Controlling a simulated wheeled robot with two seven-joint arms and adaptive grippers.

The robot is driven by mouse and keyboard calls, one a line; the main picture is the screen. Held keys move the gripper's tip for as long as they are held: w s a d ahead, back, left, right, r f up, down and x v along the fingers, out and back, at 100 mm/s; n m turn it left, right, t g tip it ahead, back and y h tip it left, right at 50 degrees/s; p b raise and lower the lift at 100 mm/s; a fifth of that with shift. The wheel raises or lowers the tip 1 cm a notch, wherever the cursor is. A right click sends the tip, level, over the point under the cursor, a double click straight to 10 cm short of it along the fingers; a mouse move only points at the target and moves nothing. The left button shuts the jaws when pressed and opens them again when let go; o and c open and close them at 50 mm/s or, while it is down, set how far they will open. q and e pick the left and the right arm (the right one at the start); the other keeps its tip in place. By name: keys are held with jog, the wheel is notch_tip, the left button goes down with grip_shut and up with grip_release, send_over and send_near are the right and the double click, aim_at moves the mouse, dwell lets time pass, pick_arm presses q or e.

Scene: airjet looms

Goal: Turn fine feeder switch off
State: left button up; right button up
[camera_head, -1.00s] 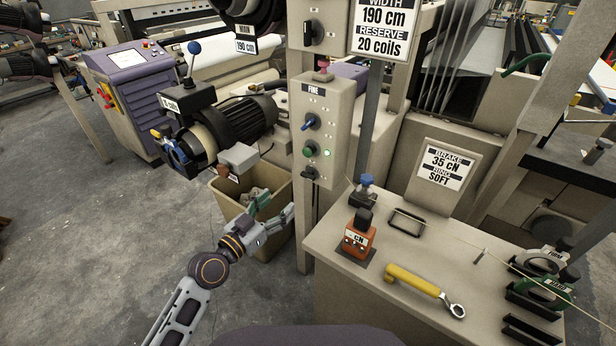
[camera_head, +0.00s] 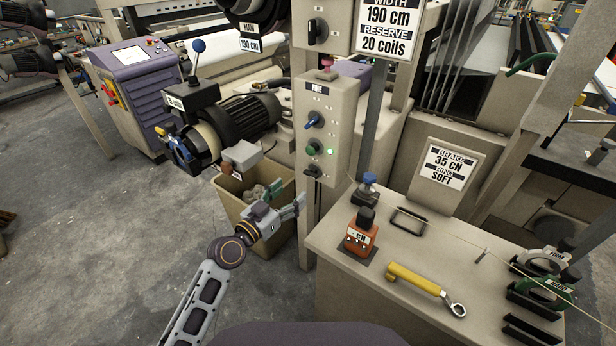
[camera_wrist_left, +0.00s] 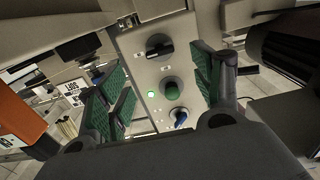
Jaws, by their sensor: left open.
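The FINE panel (camera_head: 328,108) is a beige upright box on a post. It carries a blue knob (camera_head: 314,120), a green button (camera_head: 314,149), a lit green lamp (camera_head: 330,152) and a black rotary switch (camera_head: 314,171) at the bottom. My left gripper (camera_head: 287,198) is open and empty, below and left of the panel, in front of the bin. In the left wrist view, its green-padded fingers (camera_wrist_left: 160,65) stand apart, with the black switch (camera_wrist_left: 158,45), green button (camera_wrist_left: 172,90) and blue knob (camera_wrist_left: 180,117) showing between them. No contact with the panel is visible.
A beige bin (camera_head: 234,198) stands behind my left gripper. A feeder motor (camera_head: 232,120) juts out left of the panel. The bench (camera_head: 395,262) at right holds an orange CN device (camera_head: 360,238) and a yellow wrench (camera_head: 415,280).

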aim_at(309, 176)
pick_arm(q)
jog(key=x, duration=0.4)
jog(key=shift+r, duration=0.1)
jog(key=x, duration=0.3)
jog(key=shift+w+d, duration=0.2)
jog(key=shift+w, duration=0.05)
jog(key=shift+p+x, duration=0.3)
jog(key=shift+x, duration=0.65)
pick_arm(e)
jog(key=shift+s+d+f, duration=0.1)
jog(key=shift+s+d, duration=0.4)
jog(key=shift+s, duration=0.25)
jog(key=shift+w, duration=0.15)
pick_arm(q)
jog(key=c, duration=1)
pick_arm(e)
jog(key=shift+w, duration=0.25)
